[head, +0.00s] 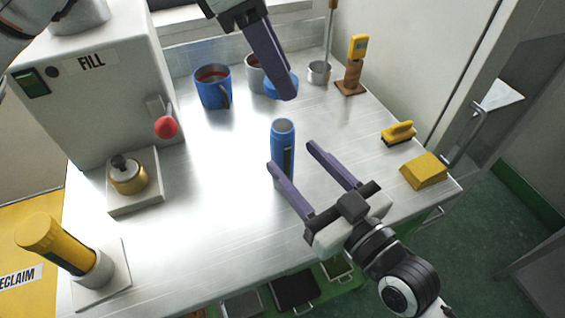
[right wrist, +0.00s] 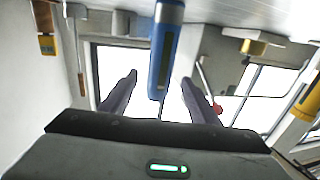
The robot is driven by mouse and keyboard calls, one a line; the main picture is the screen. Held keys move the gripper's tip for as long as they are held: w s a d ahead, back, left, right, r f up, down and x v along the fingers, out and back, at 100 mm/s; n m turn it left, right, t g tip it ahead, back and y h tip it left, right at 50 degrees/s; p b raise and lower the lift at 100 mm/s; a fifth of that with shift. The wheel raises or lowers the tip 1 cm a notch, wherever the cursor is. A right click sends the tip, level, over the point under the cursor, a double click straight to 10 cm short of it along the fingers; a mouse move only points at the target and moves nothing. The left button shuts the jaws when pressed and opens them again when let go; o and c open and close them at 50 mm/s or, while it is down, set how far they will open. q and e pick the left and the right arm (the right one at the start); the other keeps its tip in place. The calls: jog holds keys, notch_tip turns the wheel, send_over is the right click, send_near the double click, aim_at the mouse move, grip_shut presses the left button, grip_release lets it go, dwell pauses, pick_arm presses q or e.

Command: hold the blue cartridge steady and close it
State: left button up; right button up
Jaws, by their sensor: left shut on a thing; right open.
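The blue cartridge (head: 283,138) stands upright on the steel worktop, its top open. It also shows in the right wrist view (right wrist: 165,55), hanging down between the finger lines. My right gripper (head: 291,155) is open, its purple fingers reaching to either side of the cartridge without visible grip. My left gripper (head: 287,92) is above and behind the cartridge, shut on a round blue cap (head: 273,88). The fingers hide part of the cap. The cap is apart from the cartridge's open top.
A blue mug (head: 213,92) and a grey cup (head: 254,75) stand behind. The FILL machine (head: 100,100) with a red-knobbed lever is at left. A yellow brush (head: 399,132) and yellow block (head: 425,171) lie at right.

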jog(key=shift+x, duration=2.65)
jog(key=shift+c, duration=0.5)
grip_shut()
pick_arm(q)
send_over(280, 125)
jog(key=shift+f, duration=2.5)
